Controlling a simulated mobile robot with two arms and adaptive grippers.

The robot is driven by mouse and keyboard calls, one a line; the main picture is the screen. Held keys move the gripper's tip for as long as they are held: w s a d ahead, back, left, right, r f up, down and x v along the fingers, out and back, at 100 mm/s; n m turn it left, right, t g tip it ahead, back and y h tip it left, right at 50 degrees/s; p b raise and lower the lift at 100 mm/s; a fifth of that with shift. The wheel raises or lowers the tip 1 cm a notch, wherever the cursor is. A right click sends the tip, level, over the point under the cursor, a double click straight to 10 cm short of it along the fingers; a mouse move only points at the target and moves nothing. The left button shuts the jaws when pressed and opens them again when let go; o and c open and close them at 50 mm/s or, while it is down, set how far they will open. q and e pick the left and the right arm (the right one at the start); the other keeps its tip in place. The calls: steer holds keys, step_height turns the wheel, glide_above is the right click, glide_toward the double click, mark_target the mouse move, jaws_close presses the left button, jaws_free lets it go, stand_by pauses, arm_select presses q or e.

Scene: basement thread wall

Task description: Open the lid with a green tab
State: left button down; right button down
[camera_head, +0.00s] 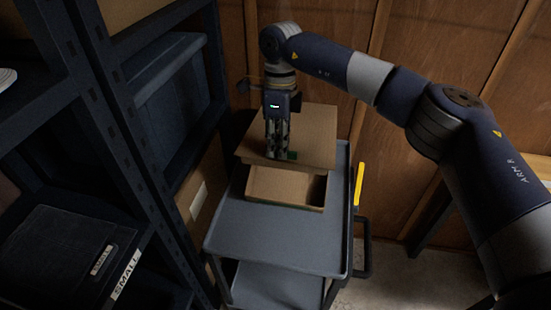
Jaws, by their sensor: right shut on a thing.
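A cardboard box (287,188) stands on a grey cart (270,232). Its brown lid (314,128) is above the box, with a dark gap under its front edge, so it looks raised; whether its back edge touches the box is hidden. A green tab (292,155) shows at the lid's front edge. My right gripper (278,155) points down at the front edge beside the green tab and is shut on the lid there. My left gripper is not in view.
A dark shelf rack stands at the left with a blue bin (168,90) and a black box (62,255) labelled "SMALL". A wooden wall (420,60) is behind the cart. The cart's front top is bare. A yellow strip (359,185) is at its right side.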

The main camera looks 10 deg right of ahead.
steer(key=shift+w+d+r, duration=0.1)
steer(key=shift+w+r, duration=0.2)
steer(key=shift+r, duration=0.05)
steer(key=c, duration=1.7)
jaws_free()
steer(key=r, duration=0.4)
steer(key=w+r, duration=0.1)
steer(key=r, duration=0.7)
steer(key=shift+w+d, duration=0.2)
steer(key=shift+f, duration=0.1)
